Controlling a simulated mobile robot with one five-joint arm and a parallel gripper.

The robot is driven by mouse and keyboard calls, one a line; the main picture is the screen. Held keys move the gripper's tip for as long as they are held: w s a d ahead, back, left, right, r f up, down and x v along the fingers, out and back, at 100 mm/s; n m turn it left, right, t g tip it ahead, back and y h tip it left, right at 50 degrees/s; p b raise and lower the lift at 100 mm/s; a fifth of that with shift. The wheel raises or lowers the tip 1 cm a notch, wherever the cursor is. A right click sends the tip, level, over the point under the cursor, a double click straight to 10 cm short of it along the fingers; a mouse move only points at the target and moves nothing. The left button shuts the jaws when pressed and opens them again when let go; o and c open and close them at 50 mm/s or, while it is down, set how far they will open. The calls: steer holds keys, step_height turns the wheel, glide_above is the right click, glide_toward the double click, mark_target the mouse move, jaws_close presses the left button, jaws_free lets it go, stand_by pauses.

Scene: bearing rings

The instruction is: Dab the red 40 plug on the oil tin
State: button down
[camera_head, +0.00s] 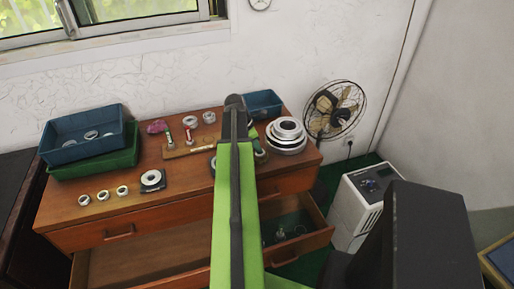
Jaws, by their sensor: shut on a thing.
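My green arm (235,210) rises through the middle of the view and hides what is behind it, including my gripper and anything it holds. Small upright pieces with red on them stand by a wooden rack (178,153) left of the arm: one at the left (169,139) and one at the right (188,134). No number can be read on either, so I cannot tell which is the 40 plug. A dark greenish round thing (261,157) shows partly just right of the arm. I cannot tell whether it is the oil tin.
A blue bin (82,150) sits in a green one on the dresser's left, with a small blue bin (263,103) at the back. Several rings (122,190) line the front left. Stacked large rings (286,135) are at right. Drawers (300,240) stand open below.

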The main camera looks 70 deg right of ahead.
step_height(320, 180, up, 7)
steer(key=p, duration=0.7)
steer(key=shift+r, duration=0.1)
